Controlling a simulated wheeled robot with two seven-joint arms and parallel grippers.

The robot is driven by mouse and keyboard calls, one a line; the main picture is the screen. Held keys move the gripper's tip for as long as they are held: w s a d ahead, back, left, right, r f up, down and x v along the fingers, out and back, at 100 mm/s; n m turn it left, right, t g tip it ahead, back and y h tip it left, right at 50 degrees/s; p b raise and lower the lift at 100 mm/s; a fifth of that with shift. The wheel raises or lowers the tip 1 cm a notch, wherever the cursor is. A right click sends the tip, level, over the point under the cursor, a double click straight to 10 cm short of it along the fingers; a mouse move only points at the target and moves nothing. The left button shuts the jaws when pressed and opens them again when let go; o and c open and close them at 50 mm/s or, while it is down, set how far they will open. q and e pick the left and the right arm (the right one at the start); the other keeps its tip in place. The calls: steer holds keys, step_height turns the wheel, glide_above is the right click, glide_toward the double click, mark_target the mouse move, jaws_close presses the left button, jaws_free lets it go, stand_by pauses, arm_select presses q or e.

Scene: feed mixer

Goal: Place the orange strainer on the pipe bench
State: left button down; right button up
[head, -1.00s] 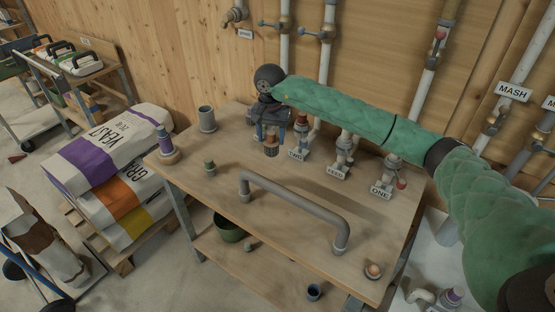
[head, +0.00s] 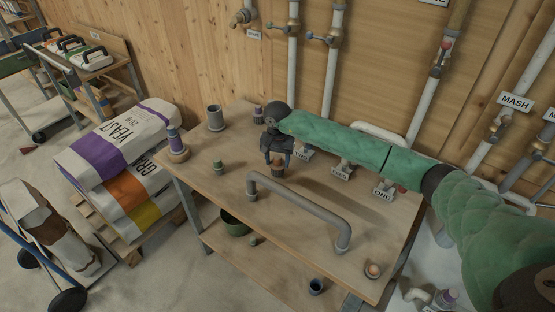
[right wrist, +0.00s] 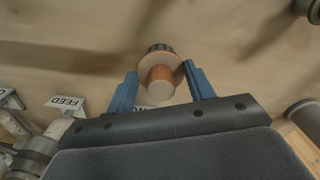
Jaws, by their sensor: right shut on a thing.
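The orange strainer (head: 278,172) is a small orange-brown cylinder with a dark end. My right gripper (head: 277,163) is shut on it, over the back middle part of the wooden pipe bench (head: 215,182). In the right wrist view the strainer (right wrist: 160,82) sits between the two blue fingers, with its dark end toward the bench top. The strainer is upright and low over the bench; I cannot tell whether it touches the wood. My left gripper is not in view.
A grey pipe handle (head: 300,200) stands in front of the strainer. Labelled pipe stubs line the back edge. A copper-coloured fitting (head: 373,270) sits at the front right.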

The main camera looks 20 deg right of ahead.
steer(key=shift+f, duration=0.55)
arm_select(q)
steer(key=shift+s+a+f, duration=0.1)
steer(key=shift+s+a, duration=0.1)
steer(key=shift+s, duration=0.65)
arm_select(e)
steer(key=shift+f, duration=0.1)
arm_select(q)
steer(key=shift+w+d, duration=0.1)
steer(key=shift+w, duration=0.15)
arm_select(e)
steer(key=o, duration=1.1)
steer(key=shift+c, duration=0.2)
